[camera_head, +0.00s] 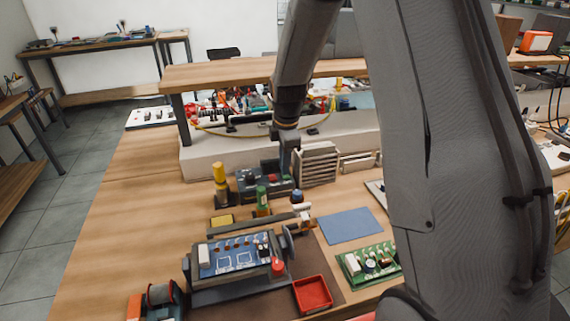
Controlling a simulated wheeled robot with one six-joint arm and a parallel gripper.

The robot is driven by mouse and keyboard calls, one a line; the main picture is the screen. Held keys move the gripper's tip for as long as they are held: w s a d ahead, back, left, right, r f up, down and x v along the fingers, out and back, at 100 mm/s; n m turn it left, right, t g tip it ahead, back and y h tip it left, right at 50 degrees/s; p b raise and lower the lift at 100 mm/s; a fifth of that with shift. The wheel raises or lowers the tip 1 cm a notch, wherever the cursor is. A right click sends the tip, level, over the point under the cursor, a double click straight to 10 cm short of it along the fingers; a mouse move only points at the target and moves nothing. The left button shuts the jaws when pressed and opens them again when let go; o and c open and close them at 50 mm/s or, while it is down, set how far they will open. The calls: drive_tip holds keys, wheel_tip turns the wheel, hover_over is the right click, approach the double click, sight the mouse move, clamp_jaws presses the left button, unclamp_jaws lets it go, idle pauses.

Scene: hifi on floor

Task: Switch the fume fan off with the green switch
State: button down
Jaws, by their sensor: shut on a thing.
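A grey slatted box (318,164), which looks like the fume fan, stands on the workbench below the raised shelf. A dark control box (262,181) with a red knob and dark knobs sits just left of it. I cannot make out a green switch. My gripper (289,164) points down between the control box and the slatted box, close to both. Its fingers are small and dark here. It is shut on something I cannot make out. I cannot tell whether it touches either box.
Nearer are a blue circuit board (235,254) in a holder, a red tray (313,294), a green board (370,263) and a flat blue mat (350,225).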

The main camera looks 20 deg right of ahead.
sight(286, 176)
drive_tip(key=shift+s+f, duration=0.5)
drive_tip(key=shift+f, duration=0.1)
drive_tip(key=shift+s+p, duration=0.5)
drive_tip(key=r+p, duration=0.1)
drive_tip(key=r, duration=0.1)
drive_tip(key=r+p, duration=0.1)
drive_tip(key=r, duration=0.1)
drive_tip(key=r+p, duration=0.1)
drive_tip(key=r, duration=0.1)
drive_tip(key=shift+w, duration=0.3)
wheel_tip(286, 176, up, 9)
drive_tip(key=b, duration=0.2)
drive_tip(key=shift+s, duration=0.45)
